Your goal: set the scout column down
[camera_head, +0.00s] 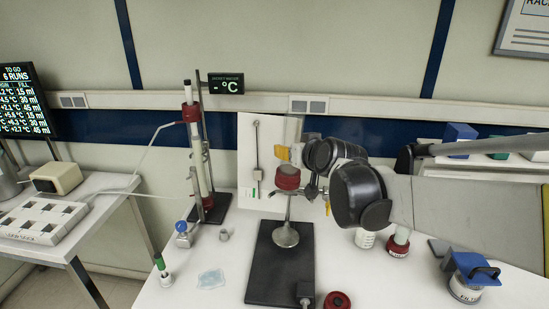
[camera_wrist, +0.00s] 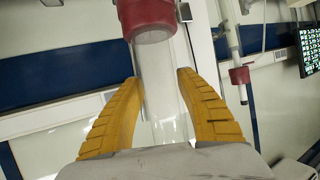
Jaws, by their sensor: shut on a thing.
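My gripper (camera_head: 296,154) is above the white bench, its yellow fingers showing small in the head view. In the wrist view my gripper (camera_wrist: 160,95) has its yellow fingers on either side of a clear glass tube, which I take for the scout column (camera_wrist: 163,110); a red collar (camera_wrist: 150,22) sits at its far end. Whether the column touches the stand I cannot tell.
A second stand at left holds a tall column with red ends (camera_head: 197,145). A red ring (camera_head: 337,301) is at the front; a blue-lidded jar (camera_head: 468,280) is at right.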

